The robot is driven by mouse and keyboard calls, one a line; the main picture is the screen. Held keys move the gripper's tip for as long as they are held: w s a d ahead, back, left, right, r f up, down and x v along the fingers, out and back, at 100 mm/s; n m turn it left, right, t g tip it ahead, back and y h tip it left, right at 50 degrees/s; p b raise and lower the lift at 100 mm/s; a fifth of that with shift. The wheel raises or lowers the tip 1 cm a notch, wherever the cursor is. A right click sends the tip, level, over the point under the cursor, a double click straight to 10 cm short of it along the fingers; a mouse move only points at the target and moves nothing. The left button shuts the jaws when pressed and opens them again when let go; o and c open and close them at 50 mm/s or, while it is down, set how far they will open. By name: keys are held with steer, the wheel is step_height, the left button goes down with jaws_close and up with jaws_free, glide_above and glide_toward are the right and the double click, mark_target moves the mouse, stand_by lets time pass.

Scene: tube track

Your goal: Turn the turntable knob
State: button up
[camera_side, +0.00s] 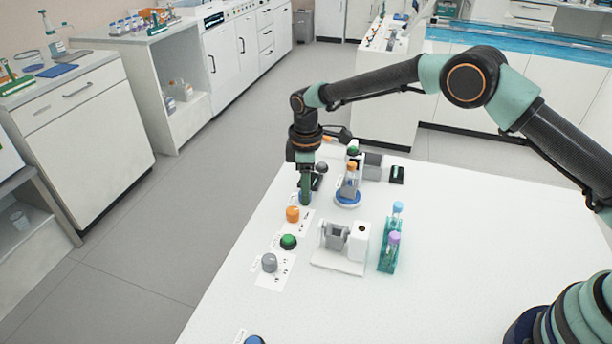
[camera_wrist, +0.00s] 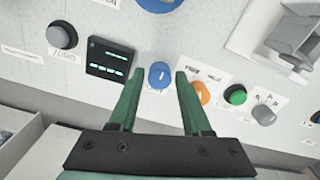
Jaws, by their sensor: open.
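A blue knob (camera_wrist: 159,75) shows in the wrist view between the tips of my two green fingers, with a gap on each side. My gripper (camera_wrist: 160,73) is open and points down at the panel. In the side view my gripper (camera_side: 306,194) is low over the table's left edge and mostly hides this knob. The turntable (camera_side: 347,199) is a round plate with a blue rim just right of my gripper, and an orange-capped tube (camera_side: 351,178) stands on it. Part of the turntable's blue disc (camera_wrist: 161,3) shows at the wrist view's top edge.
An orange knob (camera_wrist: 201,93), a green button (camera_wrist: 236,95) and a grey knob (camera_wrist: 264,115) lie right of the blue knob. A dark display (camera_wrist: 110,60) is left of it. A grey device (camera_side: 345,244) and a tube rack (camera_side: 389,252) stand nearer the side camera.

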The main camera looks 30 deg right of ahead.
steer(key=shift+f, duration=0.45)
jaws_close()
steer(key=shift+m, duration=0.3)
steer(key=m, duration=0.4)
steer(key=shift+a+m, duration=0.1)
steer(key=shift+m, duration=1.9)
